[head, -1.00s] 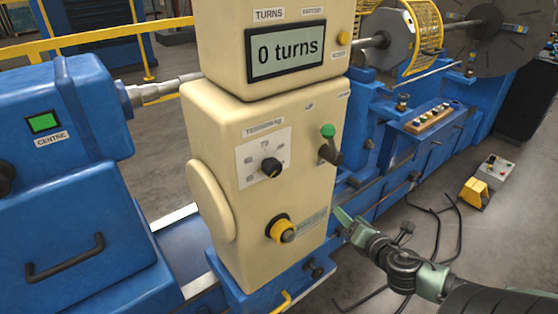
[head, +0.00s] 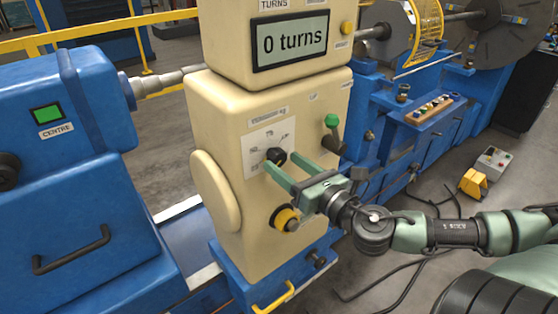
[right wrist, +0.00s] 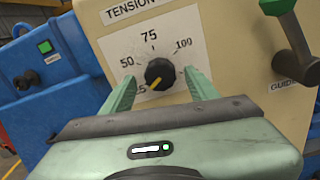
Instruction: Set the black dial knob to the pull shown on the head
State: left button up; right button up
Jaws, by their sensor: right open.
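The black dial knob (head: 275,156) sits on a white scale plate on the front of the cream head (head: 215,120). In the right wrist view the knob (right wrist: 159,73) has a yellow pointer aimed down and left, near the 25 mark. The plate (right wrist: 170,50) reads 50, 75 and 100 clockwise from there, under the word TENSION. My right gripper (head: 284,162) is open, its green fingers reaching to either side of the knob. I cannot tell whether they touch it. The display (head: 290,44) on the head reads "0 turns". My left gripper is out of view.
A green-topped lever (head: 332,130) marked GUIDE is right of the knob. A yellow-collared black button (head: 287,219) sits below. The blue machine (head: 80,170) with a green CENTRE light is at left. Cables and a yellow pedal (head: 474,183) lie on the floor.

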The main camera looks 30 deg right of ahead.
aim_at(281, 161)
jog(key=shift+w+d+r, duration=0.1)
jog(key=shift+w, duration=0.6)
jog(key=shift+w+a, duration=0.2)
jog(key=shift+w, duration=0.6)
jog(key=shift+c, duration=0.3)
grip_shut()
